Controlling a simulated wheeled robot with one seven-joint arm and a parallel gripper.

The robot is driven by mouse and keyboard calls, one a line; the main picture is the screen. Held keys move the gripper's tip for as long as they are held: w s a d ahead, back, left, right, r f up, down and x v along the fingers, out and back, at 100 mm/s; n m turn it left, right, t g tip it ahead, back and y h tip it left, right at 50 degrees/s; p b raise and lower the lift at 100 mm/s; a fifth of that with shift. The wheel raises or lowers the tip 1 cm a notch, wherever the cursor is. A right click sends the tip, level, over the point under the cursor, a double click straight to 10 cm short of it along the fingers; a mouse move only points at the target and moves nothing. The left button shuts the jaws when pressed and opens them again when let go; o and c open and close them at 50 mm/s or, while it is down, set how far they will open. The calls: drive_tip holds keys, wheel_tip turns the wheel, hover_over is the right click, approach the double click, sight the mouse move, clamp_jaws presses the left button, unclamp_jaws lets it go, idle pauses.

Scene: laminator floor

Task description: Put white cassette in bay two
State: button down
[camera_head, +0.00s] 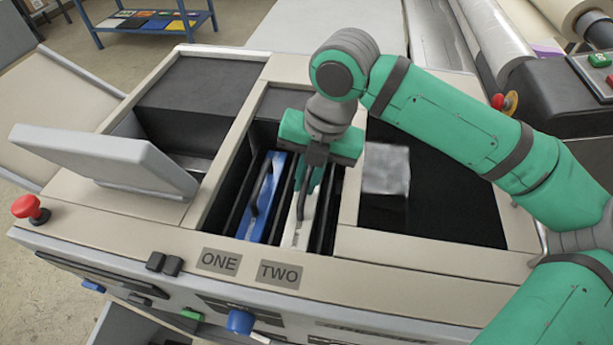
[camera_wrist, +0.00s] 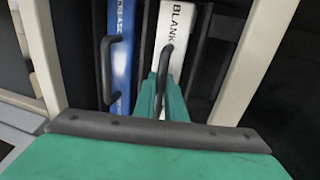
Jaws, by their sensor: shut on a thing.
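The white cassette (camera_head: 293,232) stands on edge in the slot behind the TWO label (camera_head: 279,274), to the right of the blue cassette. In the wrist view the white cassette (camera_wrist: 175,22) shows the word BLANK and a dark handle (camera_wrist: 163,68). My gripper (camera_head: 305,190) is over it, fingers pointing down and shut on its handle. The fingertips (camera_wrist: 160,100) also show at the handle in the wrist view. The blue cassette (camera_head: 262,200) stands in the slot behind the ONE label (camera_head: 219,261), its own handle upward. How deep the white cassette sits is hard to tell.
A grey hinged lid (camera_head: 105,160) stands open at the left. A red mushroom button (camera_head: 28,207) is at the front left corner. Right of the bays is a dark recess (camera_head: 440,205) with a shiny clear block (camera_head: 386,168). Pale dividers edge the bays.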

drive_tip(key=shift+f, duration=0.75)
idle(0.7)
drive_tip(key=c, duration=1.7)
unclamp_jaws()
drive_tip(key=shift+c, duration=0.2)
drive_tip(key=shift+r, duration=0.1)
